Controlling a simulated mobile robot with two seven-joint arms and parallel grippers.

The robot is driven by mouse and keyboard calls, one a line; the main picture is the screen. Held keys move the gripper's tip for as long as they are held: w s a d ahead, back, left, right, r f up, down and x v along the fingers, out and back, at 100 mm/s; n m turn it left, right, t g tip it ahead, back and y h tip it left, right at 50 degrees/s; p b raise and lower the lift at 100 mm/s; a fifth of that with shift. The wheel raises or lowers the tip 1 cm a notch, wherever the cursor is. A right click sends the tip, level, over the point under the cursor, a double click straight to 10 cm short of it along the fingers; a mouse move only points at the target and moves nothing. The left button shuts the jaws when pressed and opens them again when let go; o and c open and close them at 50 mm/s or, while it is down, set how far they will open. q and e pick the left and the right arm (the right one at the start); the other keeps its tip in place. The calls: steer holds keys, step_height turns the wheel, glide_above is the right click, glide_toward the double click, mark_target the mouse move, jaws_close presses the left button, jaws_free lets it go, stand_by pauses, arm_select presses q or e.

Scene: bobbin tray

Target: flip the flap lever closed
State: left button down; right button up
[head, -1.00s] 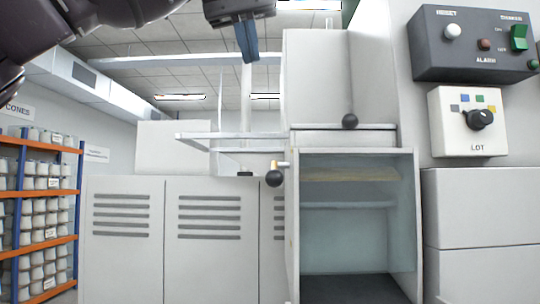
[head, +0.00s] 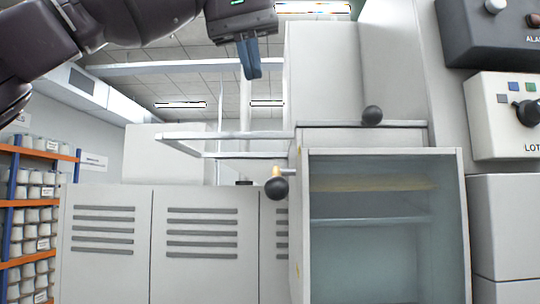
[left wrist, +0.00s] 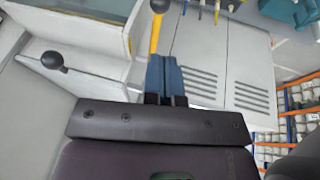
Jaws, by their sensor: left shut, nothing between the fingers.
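A lever with a black ball knob (head: 277,188) and a short yellow stem sticks out at the left edge of the open-fronted cabinet compartment (head: 462,230). In the left wrist view a yellow lever (left wrist: 156,32) with a dark knob at its far end shows beyond the fingertips. A second black ball knob (head: 372,115) sits on the ledge above the compartment; a black knob on a rod (left wrist: 52,60) also shows in the left wrist view. My left gripper (head: 253,76) has blue fingers pressed together, empty, above the yellow-stemmed lever and apart from it. My right gripper is out of view.
A metal rail frame (head: 225,135) juts left from the cabinet at ledge height. Louvred grey lockers (head: 108,270) stand at left, with a cone rack (head: 18,204) beyond. A dark alarm panel (head: 480,45) and a lot selector box (head: 485,135) are at right.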

mark_target(271, 178)
arm_select(q)
steer(key=x, duration=1.4)
steer(key=shift+w, duration=0.1)
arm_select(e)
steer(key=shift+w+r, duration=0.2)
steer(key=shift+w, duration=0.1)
arm_select(q)
steer(key=shift+f, duration=0.1)
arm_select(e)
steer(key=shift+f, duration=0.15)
arm_select(q)
steer(key=shift+f+t+b, duration=0.3)
steer(key=shift+b, duration=0.15)
steer(key=shift+f+t+b, duration=0.6)
steer(key=shift+t+b, duration=0.15)
steer(key=shift+t, duration=0.05)
steer(key=w+f+m+t+b, duration=0.1)
steer(key=w+f+t+b, duration=0.6)
steer(key=f, duration=0.5)
steer(key=shift+w+f+h+b, duration=0.15)
steer(key=shift+w+h+b, duration=0.25)
steer(key=shift+b, duration=0.7)
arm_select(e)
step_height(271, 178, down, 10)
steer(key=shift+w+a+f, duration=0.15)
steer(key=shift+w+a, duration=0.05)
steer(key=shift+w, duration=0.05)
